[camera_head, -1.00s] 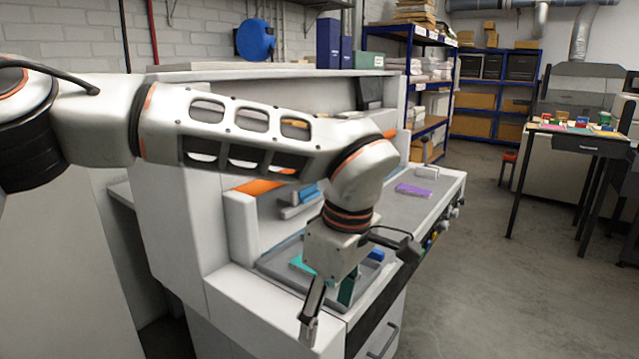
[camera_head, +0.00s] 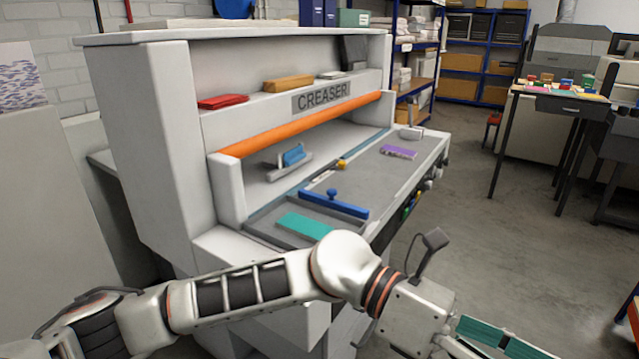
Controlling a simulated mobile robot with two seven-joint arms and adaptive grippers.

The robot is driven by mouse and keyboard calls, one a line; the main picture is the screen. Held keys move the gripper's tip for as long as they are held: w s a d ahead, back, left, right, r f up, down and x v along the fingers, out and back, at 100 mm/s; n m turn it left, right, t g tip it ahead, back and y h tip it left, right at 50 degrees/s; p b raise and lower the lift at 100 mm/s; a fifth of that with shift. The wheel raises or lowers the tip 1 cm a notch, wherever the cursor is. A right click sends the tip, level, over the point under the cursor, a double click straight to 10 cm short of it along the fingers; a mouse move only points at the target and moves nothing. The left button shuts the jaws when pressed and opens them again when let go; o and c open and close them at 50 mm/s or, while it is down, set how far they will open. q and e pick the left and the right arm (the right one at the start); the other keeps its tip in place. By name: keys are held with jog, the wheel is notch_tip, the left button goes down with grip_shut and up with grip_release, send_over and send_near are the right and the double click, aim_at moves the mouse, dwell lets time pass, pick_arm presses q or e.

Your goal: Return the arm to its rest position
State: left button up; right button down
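My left arm comes in low from the left, crosses in front of the white creaser machine (camera_head: 165,170) and ends at the lower right. My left gripper (camera_head: 490,347) is at the bottom edge, right of the machine and apart from it. Flat teal surfaces show at its fingers; the frame cuts them off, so I cannot tell whether they are finger parts or something held, nor how far the fingers are apart. My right gripper is out of view.
A teal block (camera_head: 303,226) lies in the creaser's front tray (camera_head: 262,229), beside a blue bar (camera_head: 333,204). A purple block (camera_head: 398,152) lies farther along the bed. A dark-legged table (camera_head: 560,102) with small coloured items stands at right. Grey floor (camera_head: 490,215) between is clear.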

pick_arm(q)
jog(key=w+a+r+n+t+h, duration=0.2)
jog(key=w+n+t+h, duration=0.2)
jog(key=w+n+h, duration=0.3)
jog(key=w+a+r+n+t+h, duration=0.25)
jog(key=w+n+t+h, duration=0.2)
jog(key=n, duration=0.35)
jog(key=w+a+f+n+t+y, duration=0.4)
jog(key=w+a+f+n+t, duration=0.2)
jog(key=f+n+t, duration=0.4)
jog(key=w+a+f+n+t+y, duration=0.55)
jog(key=w+a+n+t, duration=0.2)
jog(key=n, duration=0.45)
jog(key=s+a+f+n+y, duration=0.35)
jog(key=a+f, duration=0.25)
jog(key=f, duration=0.3)
jog(key=s+a+f+n+g+y, duration=0.1)
jog(key=s+a+f+n+y, duration=0.15)
jog(key=a+f+n, duration=0.5)
jog(key=s+a+f+n+y, duration=0.1)
jog(key=s+a+f+y, duration=0.3)
jog(key=f, duration=0.7)
jog(key=s+a+f+n+g+y, duration=0.2)
jog(key=s+a+f+g, duration=0.1)
jog(key=s+a+f, duration=0.5)
jog(key=shift+a+f+n, duration=0.15)
jog(key=shift+f+n, duration=0.25)
jog(key=shift+s, duration=0.1)
